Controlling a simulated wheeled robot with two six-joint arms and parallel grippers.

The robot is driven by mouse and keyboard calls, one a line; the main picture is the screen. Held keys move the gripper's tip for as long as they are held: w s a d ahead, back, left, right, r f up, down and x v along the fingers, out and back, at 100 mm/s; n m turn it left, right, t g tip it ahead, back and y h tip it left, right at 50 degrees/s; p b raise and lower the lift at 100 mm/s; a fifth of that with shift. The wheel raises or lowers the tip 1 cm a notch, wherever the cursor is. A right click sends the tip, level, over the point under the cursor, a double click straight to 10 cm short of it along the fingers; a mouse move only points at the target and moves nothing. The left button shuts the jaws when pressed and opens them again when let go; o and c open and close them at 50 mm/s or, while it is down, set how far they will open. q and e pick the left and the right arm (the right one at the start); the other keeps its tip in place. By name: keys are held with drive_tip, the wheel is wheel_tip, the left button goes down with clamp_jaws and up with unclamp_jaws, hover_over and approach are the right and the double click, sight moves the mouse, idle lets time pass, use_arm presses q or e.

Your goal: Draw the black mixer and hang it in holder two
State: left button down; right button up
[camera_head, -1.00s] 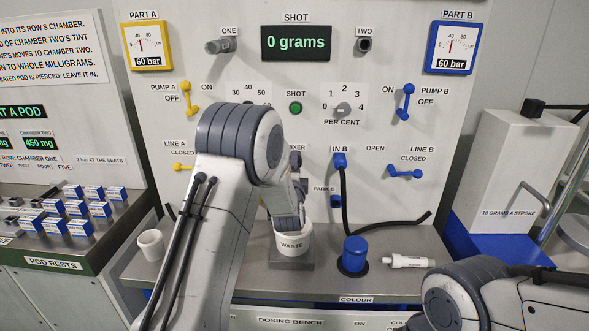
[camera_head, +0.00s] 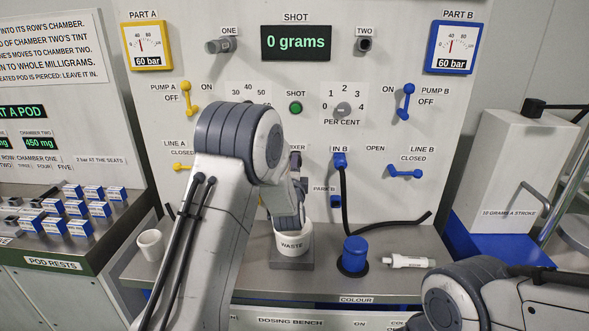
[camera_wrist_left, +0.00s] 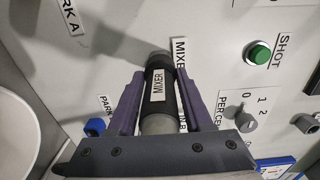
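The black mixer (camera_wrist_left: 158,92), a short cylinder with a white MIXER label, shows in the left wrist view with its far end at the panel. The purple fingers of my left gripper (camera_wrist_left: 160,75) lie along both sides of it and appear closed against it. In the head view my left arm hides most of the mixer; part of the left gripper (camera_head: 297,185) shows above the waste cup. Holder two (camera_head: 365,45), a dark round fitting under the TWO label, looks empty. My right gripper is out of view; only its arm shows at lower right.
A grey piece sits in holder one (camera_head: 219,45). Below my left gripper stands the waste cup (camera_head: 292,245). A blue capped part (camera_head: 354,255) and a white tube (camera_head: 408,263) are on the bench. A black hose (camera_head: 346,195) hangs from IN B. Levers and dials project from the panel.

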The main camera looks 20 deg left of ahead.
use_arm(q)
drive_tip(key=shift+s+a+r, duration=0.1)
drive_tip(key=shift+r, duration=0.4)
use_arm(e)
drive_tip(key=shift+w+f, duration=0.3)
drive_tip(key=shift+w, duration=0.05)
use_arm(q)
drive_tip(key=shift+s, duration=0.15)
drive_tip(key=shift+b+v, duration=0.5)
drive_tip(key=shift+v, duration=0.85)
drive_tip(key=shift+s+d+f, duration=0.2)
drive_tip(key=shift+s+d, duration=0.15)
drive_tip(key=shift+s, duration=0.4)
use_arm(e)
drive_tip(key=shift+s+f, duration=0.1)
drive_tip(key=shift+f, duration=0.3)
use_arm(q)
drive_tip(key=shift+s+f, duration=0.1)
drive_tip(key=shift+s, duration=0.15)
drive_tip(key=shift+b+v, duration=0.5)
drive_tip(key=shift+v, duration=1.25)
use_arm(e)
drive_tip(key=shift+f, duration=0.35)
use_arm(q)
drive_tip(key=shift+d, duration=0.1)
